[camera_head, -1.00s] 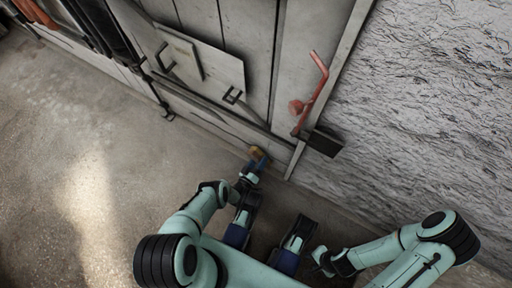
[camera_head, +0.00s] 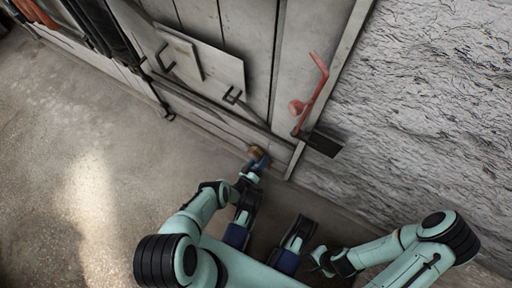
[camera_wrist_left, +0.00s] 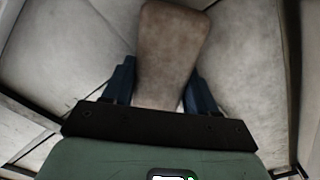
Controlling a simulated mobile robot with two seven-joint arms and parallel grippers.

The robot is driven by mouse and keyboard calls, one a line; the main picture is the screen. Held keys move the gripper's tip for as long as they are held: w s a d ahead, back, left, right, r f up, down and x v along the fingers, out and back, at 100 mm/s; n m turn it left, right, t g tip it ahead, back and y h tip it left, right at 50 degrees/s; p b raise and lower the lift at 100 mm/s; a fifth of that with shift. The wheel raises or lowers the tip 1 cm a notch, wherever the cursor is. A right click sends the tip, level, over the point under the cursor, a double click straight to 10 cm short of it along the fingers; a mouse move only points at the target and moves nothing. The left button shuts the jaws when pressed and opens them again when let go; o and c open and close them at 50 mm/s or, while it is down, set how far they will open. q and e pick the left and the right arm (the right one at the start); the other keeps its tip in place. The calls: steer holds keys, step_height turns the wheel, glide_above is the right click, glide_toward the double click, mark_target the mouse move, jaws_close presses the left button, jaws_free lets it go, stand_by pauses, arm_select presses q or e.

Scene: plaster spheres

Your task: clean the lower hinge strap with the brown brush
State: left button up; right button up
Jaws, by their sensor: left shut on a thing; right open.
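My left gripper (camera_head: 252,173) is low in front of the pale boarded door (camera_head: 250,40). It is shut on the brown brush (camera_head: 257,153), which is against or very near the door's bottom part; I cannot tell whether it touches. In the left wrist view the brush's broad brown body (camera_wrist_left: 172,50) stands between the two blue fingers, pointing away from the gripper. I cannot make out the lower hinge strap surely; the brush and gripper may cover it. My right gripper (camera_head: 318,260) is open and empty, low at the right, apart from the door.
A red bent bar (camera_head: 316,92) and a dark flat plate (camera_head: 323,143) are at the door's right edge. A rough white wall (camera_head: 430,100) stands to the right. A pale panel with a black handle (camera_head: 233,96) is on the door. The concrete floor (camera_head: 60,200) at left is clear.

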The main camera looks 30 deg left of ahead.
mark_target(252, 157)
arm_select(q)
steer(key=shift+w, duration=0.1)
stand_by(0.5)
steer(key=shift+w+a+r+p, duration=0.2)
steer(key=shift+a+r+p, duration=1.3)
steer(key=shift+r, duration=0.15)
steer(key=shift+d+f+b, duration=0.65)
steer(key=shift+f+b, duration=0.15)
steer(key=shift+b, duration=0.15)
steer(key=shift+s+d+f+b, duration=0.1)
steer(key=shift+d+f+b, duration=0.5)
steer(key=shift+d+f, duration=0.25)
steer(key=shift+a+r+p, duration=1.5)
steer(key=shift+r+p, duration=0.05)
steer(key=shift+r, duration=0.2)
steer(key=shift+f, duration=0.15)
